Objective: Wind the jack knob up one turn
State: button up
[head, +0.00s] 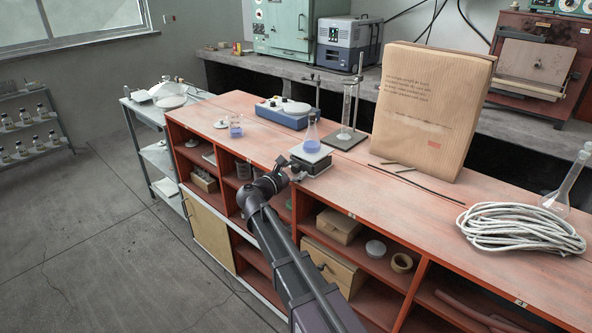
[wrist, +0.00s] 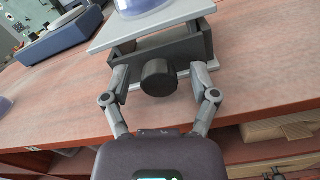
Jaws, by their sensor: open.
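The lab jack (head: 310,160) stands near the front edge of the red bench top, with a flask of blue liquid (head: 312,137) on its plate. In the wrist view, the jack's black round knob (wrist: 158,77) faces me from the front of the jack. My gripper (wrist: 160,88) is open, with one finger on each side of the knob and a visible gap on both sides. In the head view my gripper (head: 287,167) is at the front of the jack, and the knob is hidden there. The flask's lower part (wrist: 140,7) shows at the top of the wrist view.
A blue stirrer (head: 285,113) and a beaker (head: 236,127) stand left of the jack. A cylinder on a stand (head: 347,120) and a large cardboard box (head: 432,105) stand behind and right. Coiled rope (head: 520,228) lies at the far right. Open shelves (head: 345,235) sit below the bench top.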

jog(key=v, duration=1.2)
dwell(0.3)
